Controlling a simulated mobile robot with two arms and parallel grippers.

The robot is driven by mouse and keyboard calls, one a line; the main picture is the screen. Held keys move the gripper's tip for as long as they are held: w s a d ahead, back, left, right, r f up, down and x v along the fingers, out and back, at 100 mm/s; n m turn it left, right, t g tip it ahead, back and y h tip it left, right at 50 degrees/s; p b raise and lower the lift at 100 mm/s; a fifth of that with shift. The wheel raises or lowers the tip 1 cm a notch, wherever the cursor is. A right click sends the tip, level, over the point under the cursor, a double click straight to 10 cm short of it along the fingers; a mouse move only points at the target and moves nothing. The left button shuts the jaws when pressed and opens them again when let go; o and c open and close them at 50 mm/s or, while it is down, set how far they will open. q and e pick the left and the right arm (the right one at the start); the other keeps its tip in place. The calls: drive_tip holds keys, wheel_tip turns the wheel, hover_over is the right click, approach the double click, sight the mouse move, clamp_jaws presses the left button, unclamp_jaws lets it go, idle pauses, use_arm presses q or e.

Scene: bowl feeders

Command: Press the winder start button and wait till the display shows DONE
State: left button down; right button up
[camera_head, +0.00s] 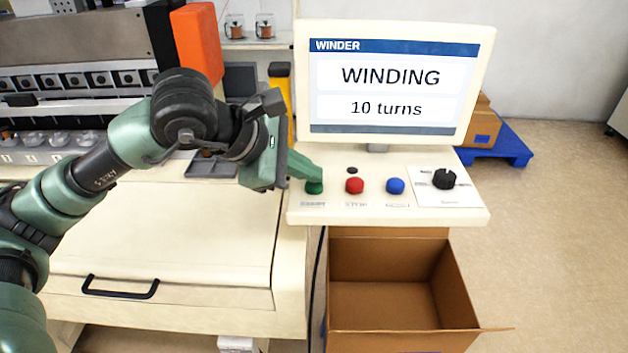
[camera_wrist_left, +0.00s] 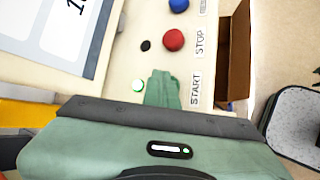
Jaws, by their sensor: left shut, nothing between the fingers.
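The winder display (camera_head: 390,85) reads "WINDING" and "10 turns" in the head view. Part of the screen (camera_wrist_left: 75,30) also shows in the left wrist view. The green start button (camera_head: 314,187) is on the panel at the left of the button row, above its label. My left gripper (camera_head: 312,176) is shut and empty, with its fingertips at the green button. In the left wrist view the fingers lie beside the START label (camera_wrist_left: 195,90) and largely hide the button; I cannot tell whether they touch it. A small lit green lamp (camera_wrist_left: 138,86) shows beside them. My right gripper is not in view.
The red STOP button (camera_head: 354,186) is just right of the green one, then a blue button (camera_head: 395,186) and a black knob (camera_head: 444,179). An open cardboard box (camera_head: 385,260) stands below the panel. The winder machine fills the left side.

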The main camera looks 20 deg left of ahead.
sight(309, 186)
use_arm(q)
drive_tip(key=shift+f, duration=0.2)
drive_tip(key=shift+r, duration=0.1)
drive_tip(key=shift+r+p, duration=0.5)
drive_tip(key=shift+r, duration=0.6)
drive_tip(key=shift+r, duration=0.15)
wheel_tip(309, 186, up, 5)
drive_tip(key=p, duration=0.3)
